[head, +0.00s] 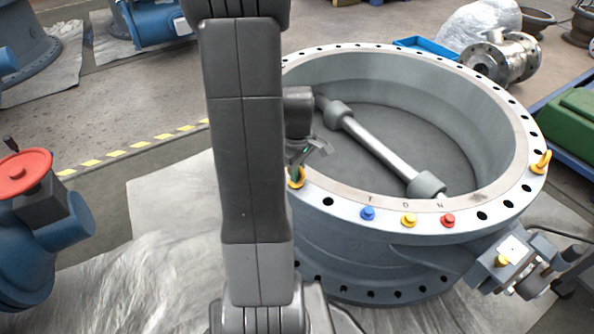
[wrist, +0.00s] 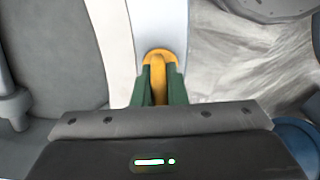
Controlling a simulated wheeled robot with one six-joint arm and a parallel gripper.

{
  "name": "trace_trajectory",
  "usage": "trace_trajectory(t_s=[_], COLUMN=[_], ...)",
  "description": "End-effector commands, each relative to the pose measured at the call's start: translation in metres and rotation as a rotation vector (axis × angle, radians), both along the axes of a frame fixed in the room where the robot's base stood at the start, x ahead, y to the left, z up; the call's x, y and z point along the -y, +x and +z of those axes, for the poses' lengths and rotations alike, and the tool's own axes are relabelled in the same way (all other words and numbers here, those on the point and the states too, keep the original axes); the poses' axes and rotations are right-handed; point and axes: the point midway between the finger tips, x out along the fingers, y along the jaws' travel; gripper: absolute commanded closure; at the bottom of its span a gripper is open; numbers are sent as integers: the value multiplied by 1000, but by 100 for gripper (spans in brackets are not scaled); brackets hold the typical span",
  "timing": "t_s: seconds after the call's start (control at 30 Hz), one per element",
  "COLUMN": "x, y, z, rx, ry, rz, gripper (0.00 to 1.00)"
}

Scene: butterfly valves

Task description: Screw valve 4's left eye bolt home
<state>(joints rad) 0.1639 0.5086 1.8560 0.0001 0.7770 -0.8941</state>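The large grey valve ring (head: 330,214) lies flat, with a shaft across its bore. Its left yellow eye bolt (head: 297,180) stands upright on the near left of the flange, partly behind my arm. In the wrist view the eye bolt (wrist: 158,62) is seen from above, nearly edge-on. My gripper (wrist: 159,90) has its green fingers on both sides of the eye, close against it, and looks shut on it. In the head view my gripper (head: 299,163) is just above the flange. The bolt's thread and seat are hidden.
Blue, yellow and red caps (head: 409,220) sit on the near flange. Another yellow eye bolt (head: 541,162) stands at the right. An actuator (head: 515,262) juts out at lower right. A blue valve with a red handwheel (head: 22,172) stands at left.

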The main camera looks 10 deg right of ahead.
Motion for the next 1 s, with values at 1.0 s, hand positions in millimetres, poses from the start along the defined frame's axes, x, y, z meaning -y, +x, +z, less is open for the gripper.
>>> trace_trajectory(t_s=[1.0], x=[-2], y=[-1], z=[2], rx=[-1], ry=[-1], rz=[-536], gripper=[100])
